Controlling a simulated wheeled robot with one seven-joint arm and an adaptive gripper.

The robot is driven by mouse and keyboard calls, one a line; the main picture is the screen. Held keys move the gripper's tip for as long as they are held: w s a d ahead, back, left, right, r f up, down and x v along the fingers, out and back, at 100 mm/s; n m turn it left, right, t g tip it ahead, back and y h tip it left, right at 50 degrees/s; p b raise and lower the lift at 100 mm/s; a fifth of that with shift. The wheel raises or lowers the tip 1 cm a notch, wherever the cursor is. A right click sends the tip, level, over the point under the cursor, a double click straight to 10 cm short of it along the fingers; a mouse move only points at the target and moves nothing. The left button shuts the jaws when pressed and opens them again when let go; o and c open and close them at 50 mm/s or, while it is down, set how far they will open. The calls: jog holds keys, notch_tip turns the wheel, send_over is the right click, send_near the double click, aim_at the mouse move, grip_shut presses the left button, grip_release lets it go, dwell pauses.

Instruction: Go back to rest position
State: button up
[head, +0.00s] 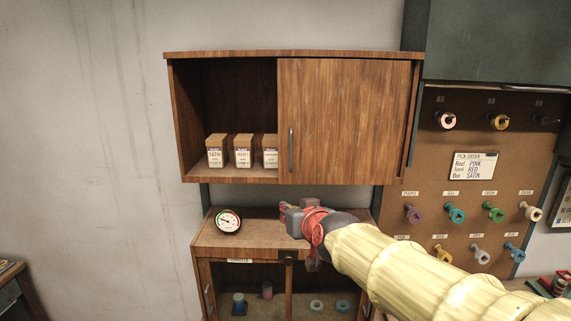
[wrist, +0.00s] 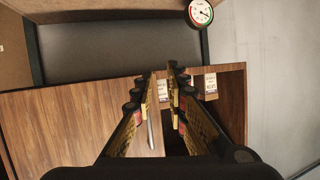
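My gripper (head: 287,213) is at the end of my arm, in front of the gap between the wall cabinet (head: 345,125) and the lower cabinet top (head: 262,238). In the wrist view my gripper (wrist: 162,76) has its two fingers apart with nothing held between them. Behind the fingers, that view shows the wall cabinet's wooden door (wrist: 65,120) and its handle (wrist: 151,130). The door covers the cabinet's right half, and the left half stands open. Three labelled boxes, including a SATIN box (head: 216,158), stand in the open half.
A round gauge (head: 229,220) stands on the lower cabinet, left of my gripper. Several spools hang on the brown pegboard (head: 430,190) at right, around the pick order card (head: 473,166). Small reels (head: 316,305) sit in the lower cabinet. Open space lies left of the cabinets.

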jog(key=s+d+f+g+h+b, duration=0.1)
jog(key=s+d+f+b, duration=0.3)
jog(key=s+f, duration=0.6)
jog(key=s+d+f+m+g+h+b, duration=0.1)
jog(key=s+d+f+g+b, duration=0.3)
jog(key=s+d+f, duration=0.3)
jog(key=s+d+f+m+g+h+b, duration=0.1)
jog(key=s+d+f+b, duration=0.4)
jog(key=s+f, duration=0.8)
jog(key=shift+s+d+g+h, duration=0.4)
jog(key=shift+s+g, duration=0.4)
jog(key=shift+s, duration=2.15)
